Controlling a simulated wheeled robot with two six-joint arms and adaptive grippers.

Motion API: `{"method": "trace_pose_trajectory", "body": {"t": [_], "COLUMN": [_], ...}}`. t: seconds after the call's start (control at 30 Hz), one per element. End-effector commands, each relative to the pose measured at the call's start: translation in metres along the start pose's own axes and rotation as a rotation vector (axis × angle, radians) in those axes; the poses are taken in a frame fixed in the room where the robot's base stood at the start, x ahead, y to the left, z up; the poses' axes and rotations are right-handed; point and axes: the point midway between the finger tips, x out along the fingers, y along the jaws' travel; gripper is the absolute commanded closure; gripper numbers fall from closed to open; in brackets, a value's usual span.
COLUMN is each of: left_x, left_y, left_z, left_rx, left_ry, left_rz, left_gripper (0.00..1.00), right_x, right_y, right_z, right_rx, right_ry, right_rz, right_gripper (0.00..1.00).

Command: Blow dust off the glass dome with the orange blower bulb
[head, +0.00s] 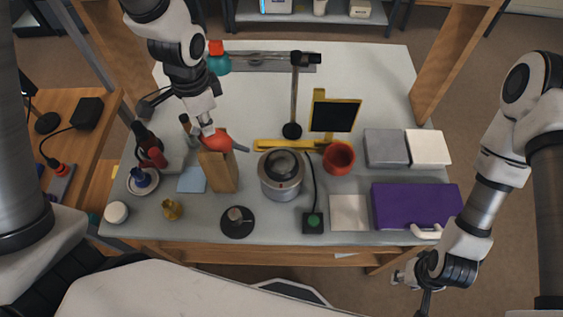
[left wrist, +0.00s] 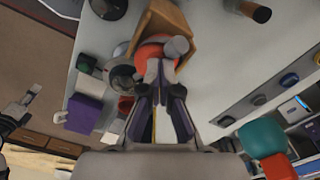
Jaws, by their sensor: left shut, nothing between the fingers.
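The orange-red blower bulb (head: 220,142) rests at the top of a wooden stand (head: 218,174), its grey nozzle pointing right. My left gripper (head: 207,131) is shut and empty, its fingertips close to the bulb. In the left wrist view the fingers (left wrist: 160,82) point at the bulb (left wrist: 152,50) and overlap it; I cannot tell if they touch. The glass dome (head: 282,162) sits in a round metal housing (head: 281,188) right of the stand. Dust on it is too small to make out. My right gripper (head: 411,278) hangs off the table's front right; its fingers are unclear.
A red-orange bowl (head: 339,158), a black stand lamp (head: 294,100) and a yellow-framed screen (head: 335,115) stand right of and behind the dome. A purple box (head: 415,205) lies at right. The table's back right is clear.

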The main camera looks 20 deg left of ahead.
Motion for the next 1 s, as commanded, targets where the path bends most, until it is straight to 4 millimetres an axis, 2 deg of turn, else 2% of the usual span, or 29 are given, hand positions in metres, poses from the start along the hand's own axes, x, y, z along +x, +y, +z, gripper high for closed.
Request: {"method": "trace_pose_trajectory", "body": {"t": [0.27,0.7,1.0], "left_x": [0.001,-0.033,-0.031], "left_y": [0.001,0.001,0.000], "left_z": [0.001,0.001,0.000], "left_rx": [-0.001,-0.001,-0.001], "left_ry": [-0.002,-0.002,-0.001], "left_rz": [0.002,0.002,0.001], "left_gripper": [1.00,1.00,1.00], "right_x": [0.000,-0.040,-0.038], "right_y": [0.000,0.000,0.000], "right_z": [0.000,0.000,0.000], "right_rx": [0.000,0.000,0.000], "right_ry": [0.000,0.000,0.000], "right_rz": [0.000,0.000,0.000], "right_gripper": [0.60,0.60,0.60]}}
